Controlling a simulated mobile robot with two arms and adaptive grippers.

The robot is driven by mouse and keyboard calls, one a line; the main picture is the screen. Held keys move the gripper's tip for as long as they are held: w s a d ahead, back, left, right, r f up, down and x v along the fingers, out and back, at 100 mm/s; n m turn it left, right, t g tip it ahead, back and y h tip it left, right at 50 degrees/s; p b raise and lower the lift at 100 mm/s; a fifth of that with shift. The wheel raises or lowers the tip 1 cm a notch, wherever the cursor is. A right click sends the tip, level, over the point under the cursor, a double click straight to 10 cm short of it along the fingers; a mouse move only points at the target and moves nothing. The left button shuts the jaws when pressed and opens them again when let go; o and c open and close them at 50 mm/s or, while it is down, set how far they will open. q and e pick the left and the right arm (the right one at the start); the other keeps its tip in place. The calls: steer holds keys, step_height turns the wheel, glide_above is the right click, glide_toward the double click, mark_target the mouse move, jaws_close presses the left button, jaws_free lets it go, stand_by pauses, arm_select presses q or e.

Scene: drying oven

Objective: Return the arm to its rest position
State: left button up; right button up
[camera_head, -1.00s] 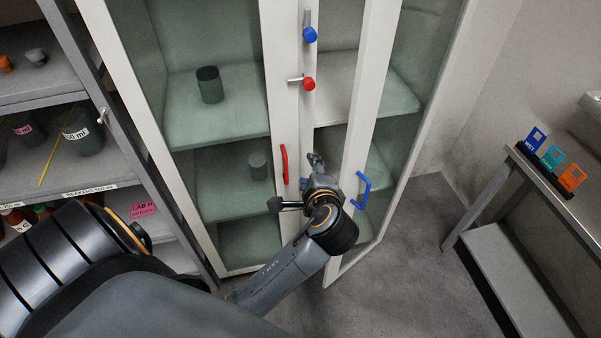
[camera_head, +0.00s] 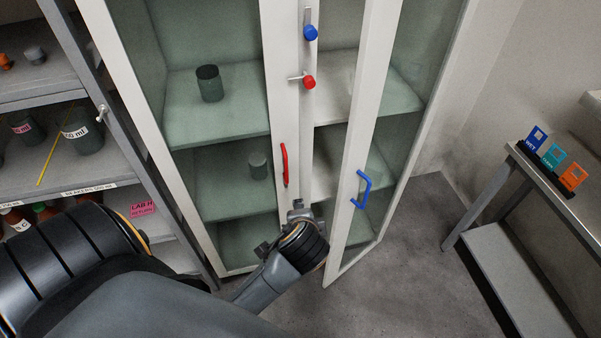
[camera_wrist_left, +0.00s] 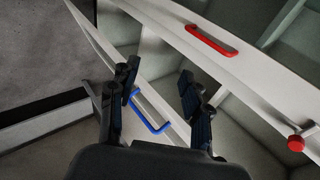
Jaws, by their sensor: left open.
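My left arm reaches in from the left in the head view, and its gripper (camera_head: 298,208) is in front of the cabinet, low by the gap beside the right door. In the left wrist view the gripper (camera_wrist_left: 160,100) is open, with nothing between its two dark fingers. The blue door handle (camera_wrist_left: 150,112) shows beyond the fingers there, and I see no contact. In the head view the right glass door with the blue handle (camera_head: 361,190) stands ajar. The left door with the red handle (camera_head: 284,165) looks shut. My right gripper is not in view.
A blue knob (camera_head: 310,33) and a red knob (camera_head: 309,82) sit on the cabinet's middle frame. Dark beakers (camera_head: 210,84) stand behind the left glass. A shelf (camera_head: 60,180) with bottles is at left. A table (camera_head: 545,170) with coloured cards is at right. Floor (camera_head: 400,290) between is clear.

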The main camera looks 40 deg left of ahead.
arm_select(q)
steer(key=shift+f, duration=0.1)
steer(key=s+d+f+g+h+b, duration=0.1)
steer(key=s+f+b, duration=0.15)
steer(key=f, duration=0.85)
steer(key=s+d+f+n+g+h+b, duration=0.1)
steer(key=s+d+f+h, duration=0.15)
steer(key=f, duration=0.95)
steer(key=s+d+f+g+b, duration=0.1)
steer(key=s+f, duration=0.2)
steer(key=f, duration=0.8)
steer(key=s+a+f+n+g+h+b, duration=0.1)
steer(key=s+f+n, duration=0.1)
steer(key=s+f, duration=0.7)
steer(key=s+f+n+g+h+b, duration=0.1)
steer(key=s+f+n+g+b, duration=0.1)
steer(key=s+f, duration=0.7)
steer(key=s+n, duration=0.1)
steer(key=s, duration=0.6)
steer(key=shift+a+f+n, duration=0.2)
steer(key=shift+a+n, duration=0.1)
steer(key=shift+a, duration=0.05)
